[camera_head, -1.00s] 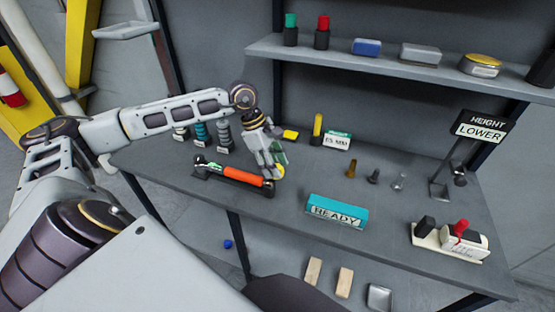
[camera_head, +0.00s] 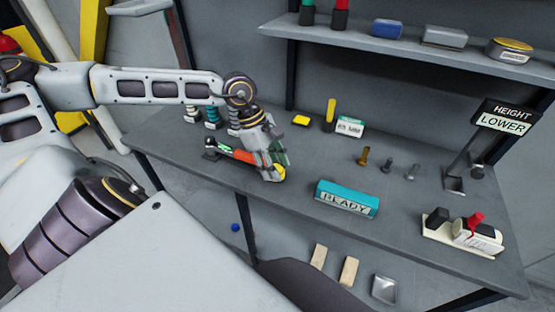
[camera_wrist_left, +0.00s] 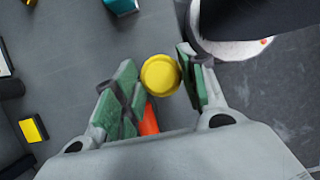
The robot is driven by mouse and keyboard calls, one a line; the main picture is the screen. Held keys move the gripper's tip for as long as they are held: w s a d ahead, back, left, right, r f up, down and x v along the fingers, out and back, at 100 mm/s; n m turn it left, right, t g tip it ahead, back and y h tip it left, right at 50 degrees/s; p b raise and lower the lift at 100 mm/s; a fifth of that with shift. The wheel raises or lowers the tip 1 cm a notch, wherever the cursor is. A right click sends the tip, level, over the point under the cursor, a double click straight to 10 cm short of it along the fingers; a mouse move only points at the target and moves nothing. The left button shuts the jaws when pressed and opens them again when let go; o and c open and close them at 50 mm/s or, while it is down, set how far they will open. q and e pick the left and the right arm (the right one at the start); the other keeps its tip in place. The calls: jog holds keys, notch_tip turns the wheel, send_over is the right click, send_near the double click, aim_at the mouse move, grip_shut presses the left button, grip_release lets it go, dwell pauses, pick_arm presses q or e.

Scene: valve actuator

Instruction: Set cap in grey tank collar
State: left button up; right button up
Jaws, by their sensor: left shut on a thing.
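My left gripper (camera_head: 272,172) is above the bench, shut on a yellow round cap (camera_wrist_left: 160,75). The cap sits between the green finger pads in the left wrist view, and its yellow edge shows at the fingertips in the head view (camera_head: 280,174). An orange bar (camera_head: 238,154) with dark end mounts lies on the bench just behind the gripper, partly hidden by it. The bar also shows below the cap in the left wrist view (camera_wrist_left: 149,118). I cannot make out a grey tank collar for certain. My right gripper is not in view.
A teal READY block (camera_head: 346,199) stands to the right of the gripper. Several small posts (camera_head: 386,165), a HEIGHT LOWER sign (camera_head: 504,118) and a white base with a red-topped part (camera_head: 476,232) stand farther right. A shelf (camera_head: 400,55) runs above the bench.

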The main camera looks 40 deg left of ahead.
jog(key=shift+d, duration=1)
